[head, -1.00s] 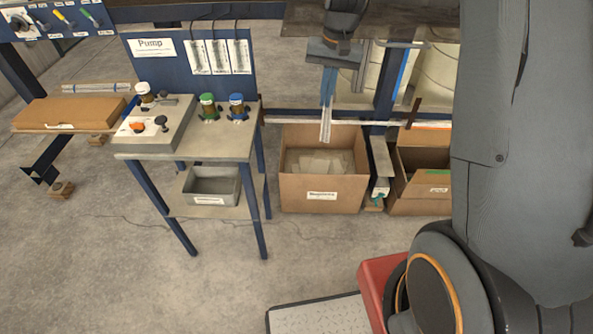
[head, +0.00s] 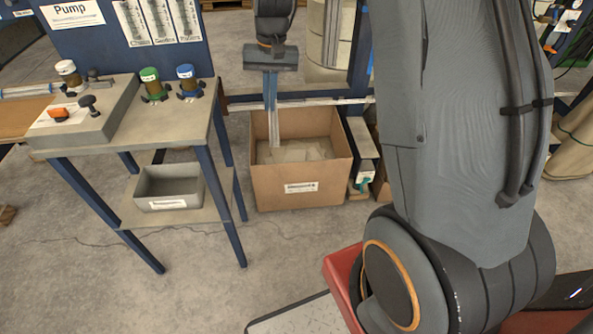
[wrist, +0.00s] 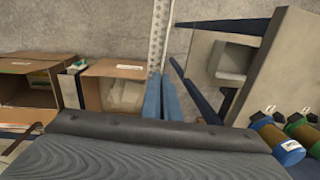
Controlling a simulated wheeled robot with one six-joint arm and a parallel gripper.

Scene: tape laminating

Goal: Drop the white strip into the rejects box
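My gripper (head: 272,103) points down with its blue fingers close together, shut on the white strip (head: 275,128). The strip hangs below the fingertips. In the wrist view the strip (wrist: 160,35) extends beyond the fingers (wrist: 161,112). An open cardboard box (head: 263,187) stands on the floor behind and below the strip, with pale flat pieces (head: 295,150) inside. Its front label is too small to read. In the head view the strip's lower end overlaps the left part of the box opening. In the wrist view the box (wrist: 92,92) lies left of the strip.
A table (head: 180,125) with blue legs stands left of the box, with a grey bin (head: 168,190) on its lower shelf. A second cardboard box (wrist: 30,88) shows in the wrist view. A rail (head: 325,100) runs behind the opening. The floor in front is clear.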

